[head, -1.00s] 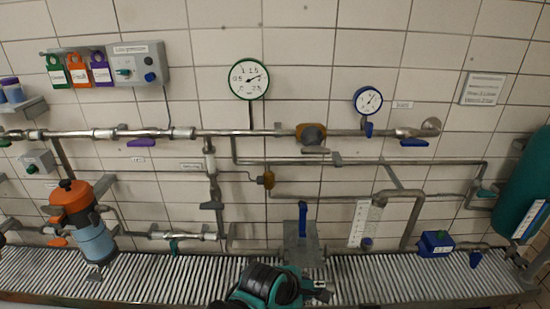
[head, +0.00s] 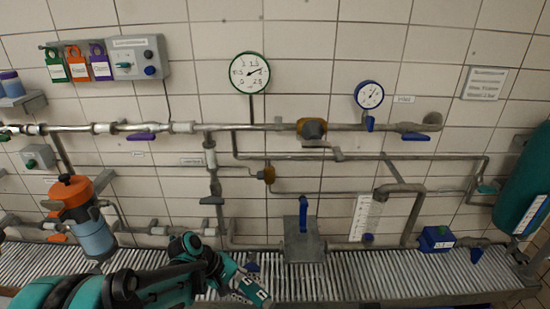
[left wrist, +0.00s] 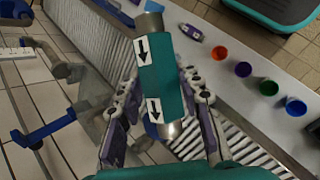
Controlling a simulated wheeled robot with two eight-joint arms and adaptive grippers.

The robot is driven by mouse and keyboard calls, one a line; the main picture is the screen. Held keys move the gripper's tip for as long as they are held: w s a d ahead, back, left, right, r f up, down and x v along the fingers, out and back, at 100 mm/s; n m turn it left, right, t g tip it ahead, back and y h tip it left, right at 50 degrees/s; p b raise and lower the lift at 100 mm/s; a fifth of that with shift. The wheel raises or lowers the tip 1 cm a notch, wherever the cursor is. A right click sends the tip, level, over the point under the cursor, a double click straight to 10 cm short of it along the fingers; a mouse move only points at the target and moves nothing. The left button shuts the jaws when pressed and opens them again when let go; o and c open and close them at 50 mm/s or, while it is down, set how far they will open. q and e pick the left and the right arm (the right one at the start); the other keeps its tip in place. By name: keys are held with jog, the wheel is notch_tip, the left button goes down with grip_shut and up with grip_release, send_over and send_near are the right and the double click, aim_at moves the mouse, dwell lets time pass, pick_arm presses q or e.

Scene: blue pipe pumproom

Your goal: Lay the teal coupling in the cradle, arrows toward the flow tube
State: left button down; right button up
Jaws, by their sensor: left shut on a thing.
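The teal coupling (left wrist: 163,75) has bare metal ends and two white labels with black arrows pointing down the left wrist picture. My left gripper (left wrist: 160,105) is shut on it, a finger on each side. In the head view the coupling (head: 251,289) is tilted at the bottom, above the slatted grating, with my left gripper (head: 232,278) at it. Its arrow direction is too small to read there. The clear flow tube (head: 378,215) stands upright beside a white scale, right of the coupling. I cannot make out the cradle for certain. My right gripper is not in view.
A grey box with a blue lever (head: 303,240) stands right of my gripper, against the pipework. A blue block (head: 437,239) sits further right. The grating (head: 400,285) is clear at right. The left wrist view shows several coloured cups (left wrist: 243,69) on a grey surface.

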pick_arm(q)
jog(key=s+a+f+m+g, duration=0.1)
jog(key=a+f+m+g, duration=0.3)
jog(key=a, duration=0.7)
jog(key=f+m, duration=0.1)
jog(key=m, duration=0.1)
jog(key=shift+s+f+m+y, duration=0.25)
jog(key=shift+f+m+y, duration=0.15)
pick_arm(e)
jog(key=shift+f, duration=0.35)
pick_arm(q)
jog(key=shift+d, duration=0.1)
